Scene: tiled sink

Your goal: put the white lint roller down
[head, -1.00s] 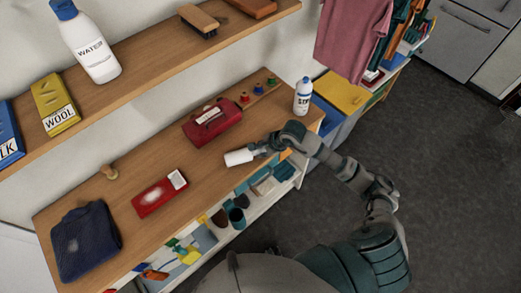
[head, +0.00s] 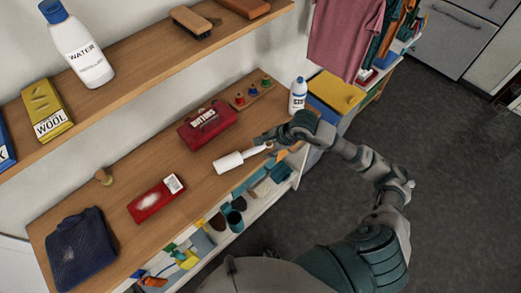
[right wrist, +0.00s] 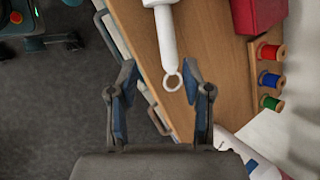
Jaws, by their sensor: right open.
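The white lint roller (head: 236,159) lies on the wooden counter (head: 150,160), with its roll to the left and its handle toward my right gripper. In the right wrist view its handle (right wrist: 165,38) ends in a ring between and just beyond the fingertips. My right gripper (head: 264,138) is open at the counter's front edge. In the right wrist view its fingers (right wrist: 162,80) stand apart and touch nothing that I can make out. My left gripper is not in view.
A red box (head: 207,125) and thread spools (head: 253,92) stand behind the roller. A red flat box (head: 156,198) and folded dark knit (head: 80,243) lie to the left. A shelf (head: 150,65) runs above.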

